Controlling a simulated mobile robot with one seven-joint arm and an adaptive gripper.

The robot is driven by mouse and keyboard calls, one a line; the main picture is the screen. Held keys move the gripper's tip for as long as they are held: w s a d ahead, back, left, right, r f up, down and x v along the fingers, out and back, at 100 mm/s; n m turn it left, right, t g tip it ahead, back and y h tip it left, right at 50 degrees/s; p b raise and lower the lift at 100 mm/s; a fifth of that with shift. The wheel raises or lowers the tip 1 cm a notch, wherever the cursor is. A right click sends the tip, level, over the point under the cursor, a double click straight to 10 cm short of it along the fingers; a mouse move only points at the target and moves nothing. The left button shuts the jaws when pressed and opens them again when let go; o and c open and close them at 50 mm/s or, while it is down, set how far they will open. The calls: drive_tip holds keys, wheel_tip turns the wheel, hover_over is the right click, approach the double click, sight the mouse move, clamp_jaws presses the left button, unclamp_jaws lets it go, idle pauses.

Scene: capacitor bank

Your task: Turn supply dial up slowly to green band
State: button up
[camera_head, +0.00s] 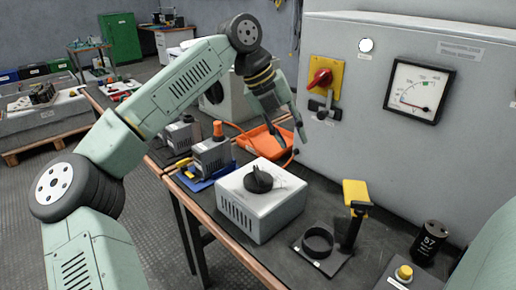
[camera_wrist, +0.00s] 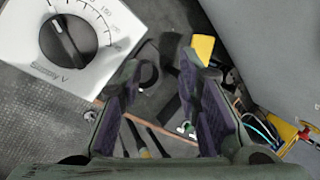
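The supply is a light grey box (camera_head: 262,212) on the bench with a black dial (camera_head: 259,180) on its top. In the wrist view the dial (camera_wrist: 68,41) sits at the upper left, its white pointer line toward the upper left, beside a printed scale. My gripper (camera_head: 290,128) is above and behind the box, apart from the dial. In the wrist view its fingers (camera_wrist: 163,105) are spread with nothing held between them.
A red rotary switch (camera_head: 320,80) on a yellow plate is on the cabinet. A yellow-handled tool (camera_head: 355,195) stands beside a black ring (camera_head: 318,241). A black cylinder (camera_head: 428,240) is at right. An orange tray (camera_head: 264,142) lies behind the box.

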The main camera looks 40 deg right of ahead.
sight(258, 173)
drive_tip(key=w+a+f+n+t+y, duration=0.1)
drive_tip(key=w+a+n+t+y, duration=0.25)
drive_tip(key=w+y, duration=0.2)
drive_tip(key=shift+m+g+h, duration=0.25)
drive_tip(key=shift+g+h, duration=0.1)
drive_tip(key=shift+h, duration=0.1)
drive_tip(key=f, duration=0.3)
drive_tip(key=f+p, duration=0.1)
drive_tip(key=f, duration=0.3)
drive_tip(key=a+f+p, duration=0.1)
drive_tip(key=f, duration=0.2)
drive_tip(key=shift+f, duration=0.25)
clamp_jaws()
